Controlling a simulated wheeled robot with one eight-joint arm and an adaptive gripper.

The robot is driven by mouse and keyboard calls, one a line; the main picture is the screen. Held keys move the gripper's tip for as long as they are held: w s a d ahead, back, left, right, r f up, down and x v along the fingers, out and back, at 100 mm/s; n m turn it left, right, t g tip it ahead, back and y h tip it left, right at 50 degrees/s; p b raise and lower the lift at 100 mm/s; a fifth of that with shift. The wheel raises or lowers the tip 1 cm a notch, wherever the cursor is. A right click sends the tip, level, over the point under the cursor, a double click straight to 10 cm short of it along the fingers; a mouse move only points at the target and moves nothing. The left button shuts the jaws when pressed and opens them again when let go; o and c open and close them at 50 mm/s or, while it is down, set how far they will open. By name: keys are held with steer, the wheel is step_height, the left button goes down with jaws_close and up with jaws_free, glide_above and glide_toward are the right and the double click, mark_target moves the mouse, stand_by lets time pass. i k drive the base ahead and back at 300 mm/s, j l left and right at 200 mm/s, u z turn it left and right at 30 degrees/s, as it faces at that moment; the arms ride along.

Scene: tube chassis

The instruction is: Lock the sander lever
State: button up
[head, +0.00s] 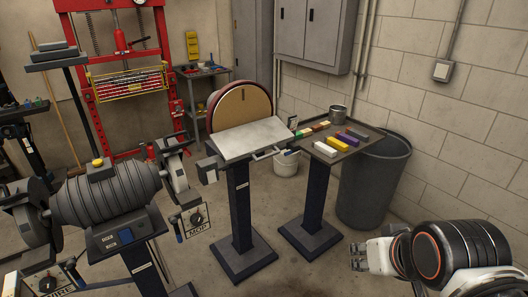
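The disc sander (241,108) stands in the middle of the head view on a dark pedestal. It has a round tan disc and a tilted grey work table (250,138) in front. A small pale metal handle, which looks like the lever (266,155), sticks out under the table's front right edge. Its locked or unlocked state cannot be told. My gripper (357,253) is at the lower right, pointing left, well apart from the sander and touching nothing. Its fingers are too small to tell whether they are open or shut.
A stand with coloured bars (355,140) and a can (337,113) is right of the sander, before a grey bin (372,185). A bench grinder (110,195) with a "MOP" sign stands left. A red press (120,60) is behind. The floor between my gripper and the sander is clear.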

mark_target(289, 153)
steer(key=i+u, duration=0.1)
steer(key=i, duration=0.6)
steer(key=i+l+u, duration=0.1)
steer(key=i, duration=0.65)
